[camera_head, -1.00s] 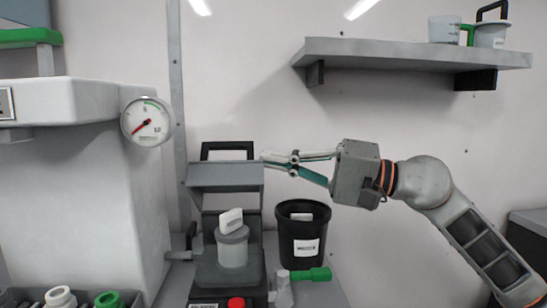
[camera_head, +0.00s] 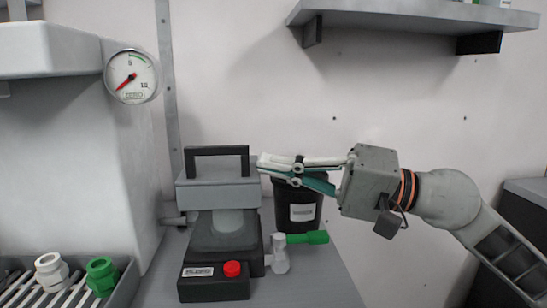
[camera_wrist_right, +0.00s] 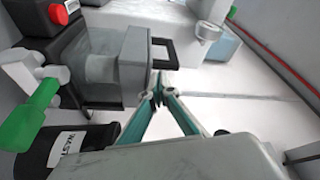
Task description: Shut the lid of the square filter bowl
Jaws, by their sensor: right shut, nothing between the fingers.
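The square filter bowl (camera_head: 228,221) is a pale, cloudy vessel on a dark grey stand. Its grey lid (camera_head: 205,198), with a black handle (camera_head: 216,152) on top, lies level over it. The lid (camera_wrist_right: 133,68) also shows in the wrist view, close against the bowl (camera_wrist_right: 98,68); I cannot tell whether a small gap is left. My right gripper (camera_head: 262,164) is shut and empty, its tips at the lid's right side. In the wrist view the fingertips (camera_wrist_right: 158,92) are beside the lid; contact is unclear. My left gripper is out of view.
A black bin (camera_head: 300,212) stands behind and below my right gripper. A valve with a green handle (camera_head: 307,238) sticks out right of the stand. A red button (camera_head: 232,269) is in front. A tray (camera_head: 125,285) of fittings is at lower left. A shelf (camera_head: 410,17) hangs above.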

